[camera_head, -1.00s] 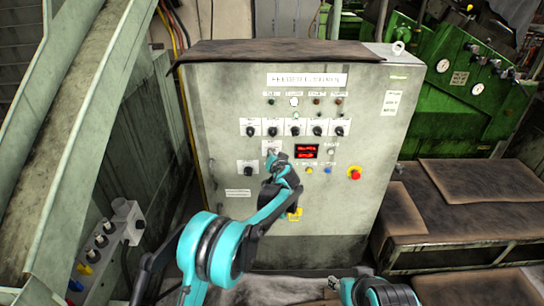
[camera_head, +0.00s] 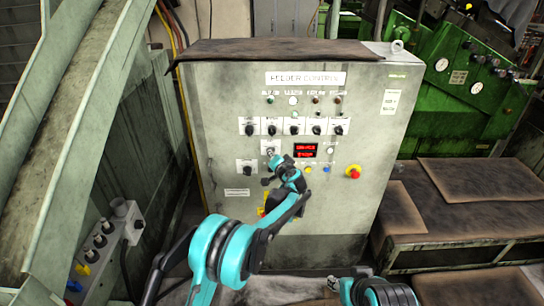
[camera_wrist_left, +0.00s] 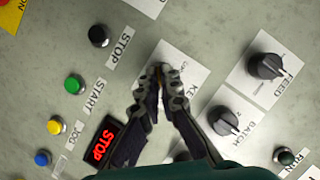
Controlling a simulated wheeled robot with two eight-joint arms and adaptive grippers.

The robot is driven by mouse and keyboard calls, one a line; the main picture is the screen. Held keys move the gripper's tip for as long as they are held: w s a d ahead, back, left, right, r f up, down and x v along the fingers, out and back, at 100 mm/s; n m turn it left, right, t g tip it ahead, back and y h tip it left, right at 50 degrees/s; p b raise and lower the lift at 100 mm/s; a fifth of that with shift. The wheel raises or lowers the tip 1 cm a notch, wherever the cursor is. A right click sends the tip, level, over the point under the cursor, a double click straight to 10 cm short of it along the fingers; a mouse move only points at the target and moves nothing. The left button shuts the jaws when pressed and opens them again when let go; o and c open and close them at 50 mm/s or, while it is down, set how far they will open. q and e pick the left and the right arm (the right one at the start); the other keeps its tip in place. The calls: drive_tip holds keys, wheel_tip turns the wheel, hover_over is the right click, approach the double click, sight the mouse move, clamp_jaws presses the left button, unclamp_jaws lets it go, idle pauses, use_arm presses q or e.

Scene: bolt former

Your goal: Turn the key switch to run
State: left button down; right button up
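The key switch (camera_head: 270,150) is on a small white plate on the grey panel, left of the red display. In the left wrist view its plate (camera_wrist_left: 190,62) is partly behind my fingers. My left gripper (camera_head: 269,170) is at the panel beside this plate in the head view. In the left wrist view the left gripper (camera_wrist_left: 165,74) has its two fingertips close together over the plate. The key itself is hidden or too small to make out there, so I cannot tell whether the fingers hold it.
Several black selector knobs (camera_head: 295,129) sit in a row above. Another knob (camera_head: 247,171) is to the lower left. A red display (camera_head: 306,151) and a red emergency stop (camera_head: 353,172) are to the right. A brown-topped bench (camera_head: 470,180) stands at right.

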use_arm(q)
drive_tip(key=c, duration=1.8)
unclamp_jaws()
drive_tip(key=shift+o, duration=0.2)
drive_tip(key=v, duration=1.2)
